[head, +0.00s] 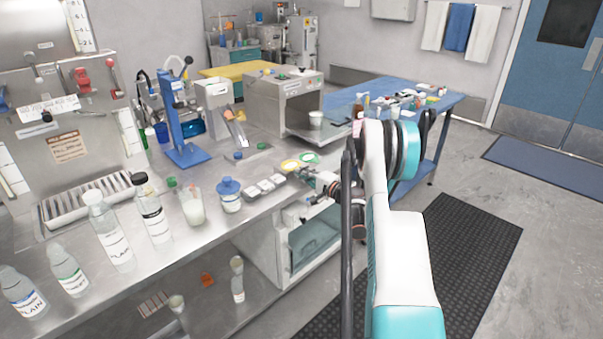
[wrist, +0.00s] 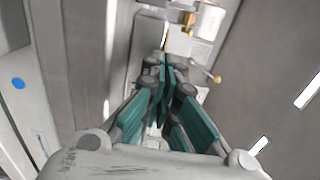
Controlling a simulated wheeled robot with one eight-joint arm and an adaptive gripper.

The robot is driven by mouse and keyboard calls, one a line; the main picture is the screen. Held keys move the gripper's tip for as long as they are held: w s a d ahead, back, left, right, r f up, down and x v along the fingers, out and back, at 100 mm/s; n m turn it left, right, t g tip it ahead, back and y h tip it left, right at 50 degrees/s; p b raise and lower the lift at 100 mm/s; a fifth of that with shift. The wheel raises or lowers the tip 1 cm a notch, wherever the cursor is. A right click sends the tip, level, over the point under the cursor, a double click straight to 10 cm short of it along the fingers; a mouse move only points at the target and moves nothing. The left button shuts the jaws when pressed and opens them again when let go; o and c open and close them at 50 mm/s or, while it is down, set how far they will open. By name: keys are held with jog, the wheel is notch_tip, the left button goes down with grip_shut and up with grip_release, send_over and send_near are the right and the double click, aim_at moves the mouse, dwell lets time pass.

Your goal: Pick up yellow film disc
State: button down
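The yellow film disc (head: 290,165) lies flat on the steel bench near its front edge in the head view. A green disc (head: 309,157) lies just right of and behind it. My gripper (head: 318,193) is at the bench's front edge, right of and in front of the yellow disc, apart from it. My arm partly blocks the view there. In the wrist view the teal fingers of my gripper (wrist: 164,68) come together at the tips, with nothing visible between them. I cannot make out the yellow disc in the wrist view.
Small grey blocks (head: 265,187) and a blue-capped jar (head: 229,195) stand left of the disc. A blue stand (head: 185,130) and a steel oven-like box (head: 284,100) stand behind. Several bottles line the left bench.

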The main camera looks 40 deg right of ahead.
notch_tip(320, 180, up, 2)
jog(key=shift+r+p, duration=0.15)
jog(key=shift+p, duration=0.2)
jog(key=s+r, duration=0.2)
jog(key=s, duration=0.5)
jog(key=s+d+r, duration=0.1)
jog(key=s+r, duration=0.2)
jog(key=s, duration=0.4)
